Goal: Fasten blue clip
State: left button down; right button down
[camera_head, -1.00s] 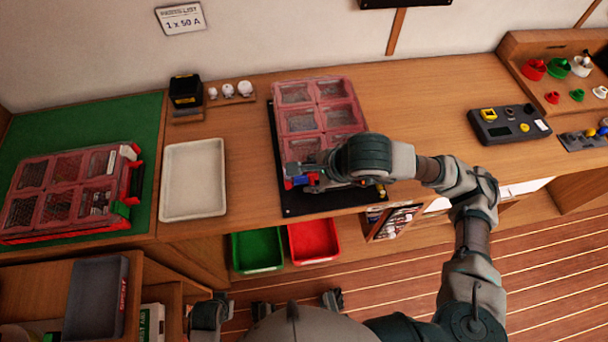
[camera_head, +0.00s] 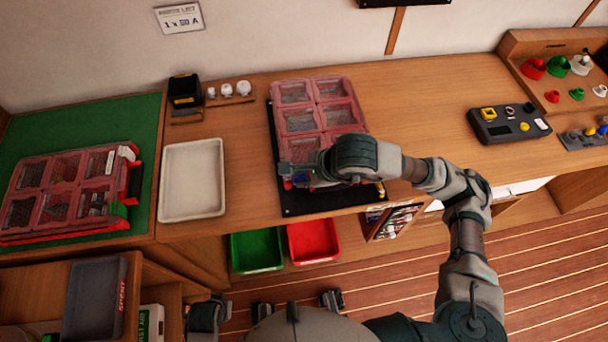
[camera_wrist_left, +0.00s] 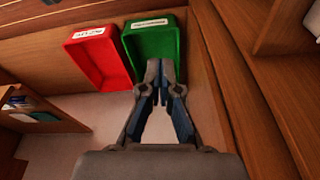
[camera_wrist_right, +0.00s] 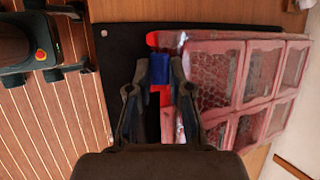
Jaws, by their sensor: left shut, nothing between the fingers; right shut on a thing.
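The blue clip (camera_wrist_right: 159,70) sits on the front edge of a red organiser case with clear windows (camera_head: 320,117), which lies on a black mat (camera_head: 290,198). My right gripper (camera_head: 290,174) is at the case's front left corner. In the right wrist view my right gripper (camera_wrist_right: 160,72) is shut on the blue clip, with the clip between its fingertips. Whether the clip is fully latched cannot be told. My left gripper (camera_wrist_left: 161,72) is shut and empty, low in front of the bench.
A second red case (camera_head: 65,195) lies on a green mat at the left, with a pale tray (camera_head: 192,180) beside it. Green (camera_head: 257,250) and red (camera_head: 314,240) bins stand below the bench. A grey panel device (camera_head: 508,124) sits at the right. The bench right of the case is clear.

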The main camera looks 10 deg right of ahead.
jog(key=shift+w+r+g, duration=0.1)
jog(key=shift+w+g, duration=0.25)
jog(key=shift+g, duration=0.15)
pick_arm(q)
jog(key=shift+x, duration=0.95)
jog(key=shift+s, duration=0.15)
pick_arm(e)
jog(key=c, duration=1.1)
grip_release()
jog(key=shift+o, duration=0.2)
jog(key=v, duration=1.2)
